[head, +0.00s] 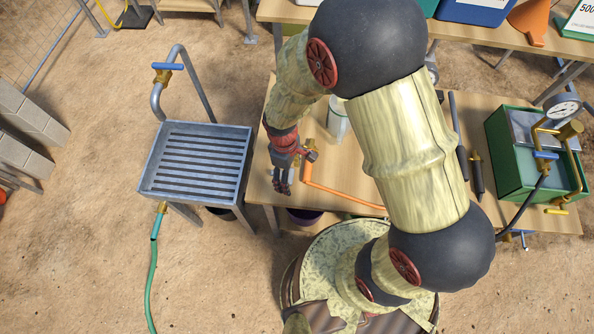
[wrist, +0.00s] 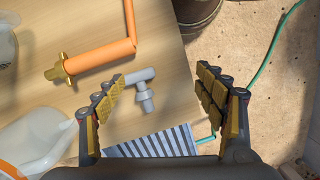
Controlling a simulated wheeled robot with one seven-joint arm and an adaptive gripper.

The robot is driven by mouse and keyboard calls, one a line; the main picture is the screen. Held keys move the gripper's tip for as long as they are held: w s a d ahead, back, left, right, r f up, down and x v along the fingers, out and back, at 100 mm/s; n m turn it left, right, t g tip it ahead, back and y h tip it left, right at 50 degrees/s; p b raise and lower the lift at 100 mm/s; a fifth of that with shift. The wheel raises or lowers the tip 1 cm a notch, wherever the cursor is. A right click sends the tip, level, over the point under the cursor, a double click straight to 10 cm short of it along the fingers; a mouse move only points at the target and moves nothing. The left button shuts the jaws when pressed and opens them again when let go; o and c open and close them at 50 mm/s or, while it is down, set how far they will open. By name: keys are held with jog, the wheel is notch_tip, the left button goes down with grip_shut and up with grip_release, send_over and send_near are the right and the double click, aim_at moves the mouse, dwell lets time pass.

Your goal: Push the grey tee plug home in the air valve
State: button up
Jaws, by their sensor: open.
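The grey tee plug (wrist: 144,88) shows in the wrist view over the pale table top, between my open fingertips in the picture. I cannot tell how far below them it is. My gripper (wrist: 158,80) is open with nothing between its fingers. In the head view, my gripper (head: 282,186) points down near the table's left edge. An orange tube with a brass flanged end (wrist: 60,71) lies left of the tee in the wrist view. I cannot tell whether this is the air valve. The tee is not clear in the head view.
A slatted metal sink (head: 196,158) with a tap stands left of the wooden table (head: 258,186). A translucent jug (wrist: 40,138) is at the lower left of the wrist view. A green tank (head: 515,180) with gauge and brass valves is at the table's right. Open ground lies lower left.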

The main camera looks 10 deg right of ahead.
aim_at(290, 175)
jog(key=w+n+t, duration=0.1)
jog(key=w+n, duration=0.1)
jog(key=w, duration=0.1)
jog(key=shift+w, duration=0.3)
jog(key=shift+w+a+f+n, duration=0.1)
jog(key=shift+w+a+n, duration=0.1)
jog(key=shift+a+n, duration=0.15)
jog(key=f, duration=0.4)
jog(key=d+f, duration=0.1)
jog(key=f, duration=0.1)
jog(key=shift+s+d+f+b, duration=0.1)
jog(key=shift+f+b, duration=0.2)
jog(key=shift+f, duration=0.45)
jog(key=shift+c, duration=1)
jog(key=c, duration=1)
jog(key=shift+c, duration=0.2)
jog(key=shift+r, duration=0.1)
